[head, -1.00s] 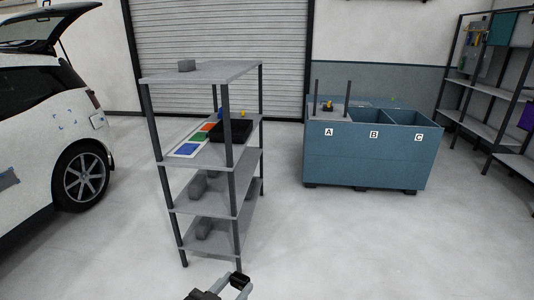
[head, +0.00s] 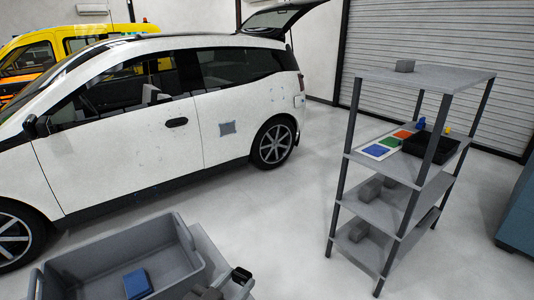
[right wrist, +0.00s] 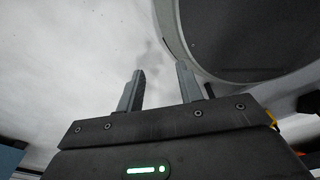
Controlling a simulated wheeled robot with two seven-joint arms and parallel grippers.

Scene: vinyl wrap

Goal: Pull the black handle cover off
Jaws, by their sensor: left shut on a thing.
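The black handle cover (head: 177,122) shows as a small dark oval on the white car's (head: 130,142) front door.
A grey tub (head: 105,255) with a blue block (head: 137,284) inside stands in front of me at lower left. A shelf rack (head: 425,75) with colored sheets stands at right. Clear floor (head: 285,215) lies between rack and car.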

